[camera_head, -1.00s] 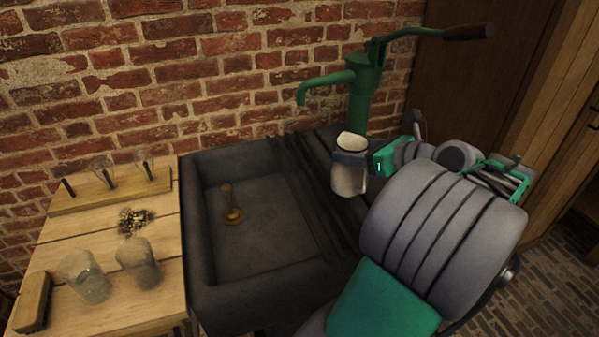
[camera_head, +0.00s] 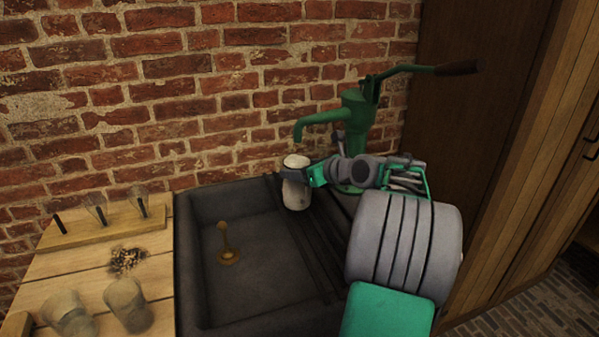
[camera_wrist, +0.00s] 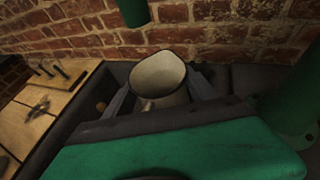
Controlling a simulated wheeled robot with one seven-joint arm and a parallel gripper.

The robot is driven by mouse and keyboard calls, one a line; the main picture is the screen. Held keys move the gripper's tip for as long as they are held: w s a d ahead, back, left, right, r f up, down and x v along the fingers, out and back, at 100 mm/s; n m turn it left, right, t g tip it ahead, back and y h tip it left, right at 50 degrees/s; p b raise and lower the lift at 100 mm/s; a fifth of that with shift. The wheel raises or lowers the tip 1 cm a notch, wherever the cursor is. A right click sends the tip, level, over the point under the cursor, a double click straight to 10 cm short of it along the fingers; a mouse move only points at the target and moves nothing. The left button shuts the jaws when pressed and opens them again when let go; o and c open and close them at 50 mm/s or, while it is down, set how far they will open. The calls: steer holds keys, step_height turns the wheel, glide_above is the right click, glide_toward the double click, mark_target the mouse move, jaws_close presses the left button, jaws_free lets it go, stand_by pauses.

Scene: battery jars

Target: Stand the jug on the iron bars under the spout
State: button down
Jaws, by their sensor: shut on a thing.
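The pale jug (camera_head: 296,194) is upright in my gripper (camera_head: 300,175), at the right part of the dark sink. In the wrist view the jug's open mouth (camera_wrist: 158,74) shows between the two fingers, and it looks empty. The green pump's spout (camera_head: 299,132) is above the jug in the head view. In the wrist view the spout end (camera_wrist: 134,12) is just beyond the jug's rim. The dark iron bars (camera_head: 312,245) run across the right side of the sink. I cannot tell whether the jug's base touches the bars.
The sink basin (camera_head: 200,270) holds a brass drain piece (camera_head: 227,250). On the wooden table (camera_head: 75,262) at left are two glass jars (camera_head: 127,305), a dark pile of bits (camera_head: 126,260) and a peg rack (camera_head: 100,228). The pump handle (camera_head: 440,69) reaches right, above my arm.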

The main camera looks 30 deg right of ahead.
steer(key=shift+r, duration=0.1)
steer(key=shift+c, duration=1.4)
jaws_free()
steer(key=shift+f, duration=0.2)
steer(key=p+v, duration=0.1)
steer(key=v, duration=1.1)
